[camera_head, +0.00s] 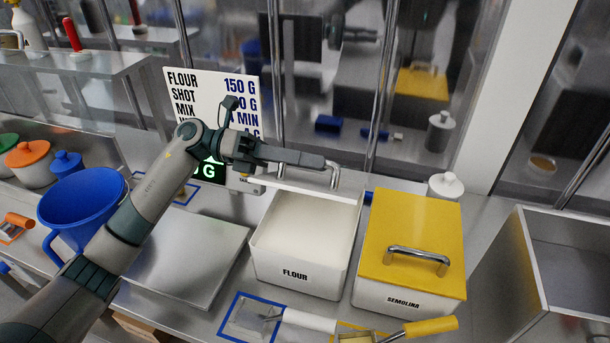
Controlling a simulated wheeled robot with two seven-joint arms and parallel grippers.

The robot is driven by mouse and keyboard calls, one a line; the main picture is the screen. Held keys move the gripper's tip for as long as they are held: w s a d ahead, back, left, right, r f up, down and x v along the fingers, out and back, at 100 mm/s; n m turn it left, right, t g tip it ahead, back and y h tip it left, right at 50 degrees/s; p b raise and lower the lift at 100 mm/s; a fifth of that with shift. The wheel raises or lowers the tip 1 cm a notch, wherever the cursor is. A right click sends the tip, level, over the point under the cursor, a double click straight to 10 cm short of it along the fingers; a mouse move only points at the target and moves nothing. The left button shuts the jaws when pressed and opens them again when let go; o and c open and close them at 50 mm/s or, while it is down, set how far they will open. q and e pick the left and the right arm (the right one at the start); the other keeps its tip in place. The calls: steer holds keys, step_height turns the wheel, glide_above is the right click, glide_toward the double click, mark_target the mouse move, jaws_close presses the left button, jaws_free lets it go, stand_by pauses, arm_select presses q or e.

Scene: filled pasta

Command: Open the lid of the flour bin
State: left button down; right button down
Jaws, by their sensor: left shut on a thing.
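The white flour bin (298,272), lettered FLOUR, stands on the counter with its top open and pale flour (303,232) inside. Its white lid (300,190) is raised at the bin's back edge and shows nearly edge-on. A metal handle (335,178) stands on the lid. My left gripper (318,162) reaches in from the left over the back of the bin and is shut on this handle. The fingers hide part of the handle's bar. My right gripper is not in view.
The semolina bin (425,225), with a yellow lid, stands right beside the flour bin. A steel plate (190,255) lies to the left. A scoop with a white handle (310,320) lies in front. A recipe sign (215,95) and glass stand behind my gripper.

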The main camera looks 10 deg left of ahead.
mark_target(271, 175)
arm_select(q)
steer(key=shift+w+r, duration=0.15)
steer(key=c, duration=1.8)
jaws_free()
steer(key=shift+o, duration=0.2)
